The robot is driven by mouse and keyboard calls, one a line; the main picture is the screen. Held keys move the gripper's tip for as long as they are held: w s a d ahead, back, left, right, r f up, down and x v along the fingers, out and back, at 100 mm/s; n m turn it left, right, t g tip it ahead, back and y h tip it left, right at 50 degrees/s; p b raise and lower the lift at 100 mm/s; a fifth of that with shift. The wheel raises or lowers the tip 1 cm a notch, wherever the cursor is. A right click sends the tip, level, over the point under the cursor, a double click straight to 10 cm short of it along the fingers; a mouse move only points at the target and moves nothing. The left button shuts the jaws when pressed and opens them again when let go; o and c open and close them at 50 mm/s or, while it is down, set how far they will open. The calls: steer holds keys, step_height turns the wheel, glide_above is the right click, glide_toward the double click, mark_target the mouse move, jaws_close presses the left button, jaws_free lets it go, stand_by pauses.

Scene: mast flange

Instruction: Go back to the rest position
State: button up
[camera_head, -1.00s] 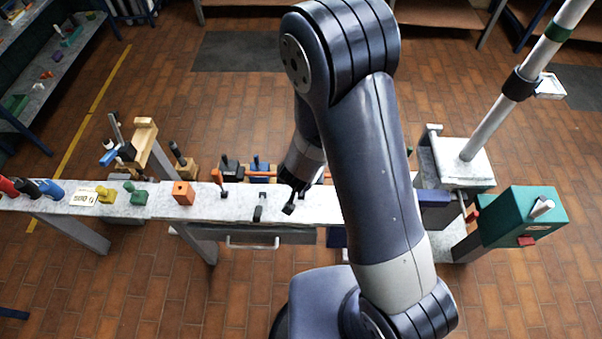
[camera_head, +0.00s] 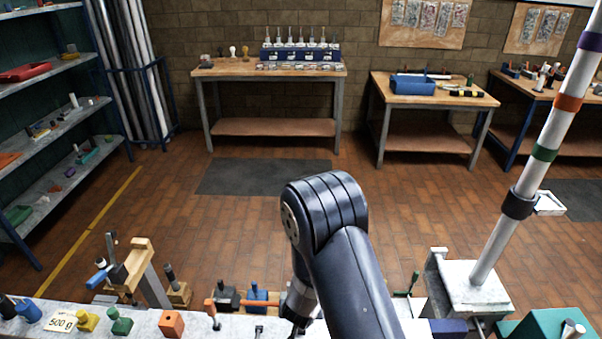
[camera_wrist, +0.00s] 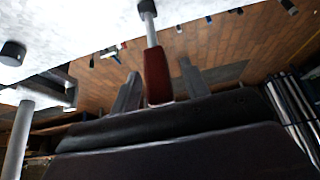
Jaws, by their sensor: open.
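My arm rises from the bottom of the head view and bends down to the bench. My gripper (camera_head: 297,318) is low over the white bench top (camera_head: 145,322), partly cut off by the frame's bottom edge. In the wrist view, the two grey fingers of my gripper (camera_wrist: 160,68) stand apart. A dark red handle (camera_wrist: 157,76) on a light metal shaft shows between them in the picture. I cannot tell whether the fingers touch it.
An orange block (camera_head: 171,323), a green piece (camera_head: 121,322), a yellow piece (camera_head: 87,320) and a 500 g card (camera_head: 61,322) stand on the bench. A banded mast (camera_head: 530,165) rises at right from a white base (camera_head: 474,288). Floor behind the bench is clear, with a dark mat (camera_head: 263,177).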

steer(key=shift+w+f, duration=0.25)
steer(key=shift+f, duration=0.05)
steer(key=shift+s+r, duration=0.15)
steer(key=shift+s, duration=0.1)
steer(key=shift+w, duration=0.1)
